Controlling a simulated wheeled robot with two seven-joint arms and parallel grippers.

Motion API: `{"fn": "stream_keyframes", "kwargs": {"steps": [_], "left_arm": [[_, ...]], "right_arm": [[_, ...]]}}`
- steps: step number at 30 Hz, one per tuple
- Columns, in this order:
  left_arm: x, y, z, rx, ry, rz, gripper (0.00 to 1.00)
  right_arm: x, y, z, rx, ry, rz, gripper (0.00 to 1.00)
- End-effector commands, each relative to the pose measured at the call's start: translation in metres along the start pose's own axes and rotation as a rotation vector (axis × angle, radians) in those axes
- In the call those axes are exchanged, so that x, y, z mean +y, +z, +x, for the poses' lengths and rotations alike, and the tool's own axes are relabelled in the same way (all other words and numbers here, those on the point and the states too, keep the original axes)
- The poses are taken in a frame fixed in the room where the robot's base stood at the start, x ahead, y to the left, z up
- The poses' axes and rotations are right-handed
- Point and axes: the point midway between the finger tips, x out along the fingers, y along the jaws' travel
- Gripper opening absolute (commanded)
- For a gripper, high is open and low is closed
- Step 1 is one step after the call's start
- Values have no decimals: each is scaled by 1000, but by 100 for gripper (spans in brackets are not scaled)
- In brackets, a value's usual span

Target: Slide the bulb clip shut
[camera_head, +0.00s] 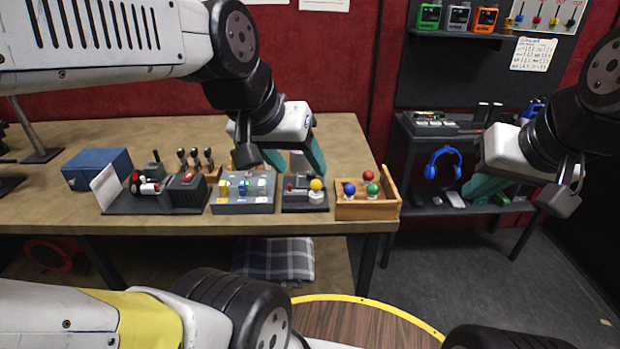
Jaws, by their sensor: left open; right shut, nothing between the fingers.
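A small dark unit (297,207) stands near the front edge of the table, with a yellow bulb (316,184) on a white base at its right and a grey part with a red detail at its left. The clip itself is too small to make out clearly, so I cannot tell how far it is slid. My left gripper (296,167) is open, its teal fingers pointing down just above and behind this unit, hiding part of it. My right gripper (482,190) is shut and empty, off the table to the right.
A wooden tray (368,211) with red, blue and green balls stands right of the unit. A grey switch box (243,207) stands left, then a black lever panel (150,205) and a blue box (97,167). A side shelf with blue headphones (443,160) is behind my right gripper.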

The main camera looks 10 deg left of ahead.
Motion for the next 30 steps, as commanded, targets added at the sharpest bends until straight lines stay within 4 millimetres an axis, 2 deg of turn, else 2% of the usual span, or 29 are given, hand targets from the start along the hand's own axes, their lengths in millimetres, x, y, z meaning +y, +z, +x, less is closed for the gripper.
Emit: {"fn": "stream_keyframes", "kwargs": {"steps": [5,9,14,20,24,30], "left_arm": [[0,0,0,0,0,0,57],[-1,-3,1,-8,-4,-16,34],[-12,-27,14,-73,-38,-141,33],[-43,-74,55,-203,-139,-440,33],[-70,-100,97,-281,-229,-654,33],[-108,-119,160,-364,-364,-922,33]], "right_arm": [[0,0,0,0,0,0,0],[0,0,0,0,0,0,0],[0,0,0,0,0,0,0],[0,0,0,0,0,0,0],[0,0,0,0,0,0,0],[0,0,0,0,0,0,0]]}}
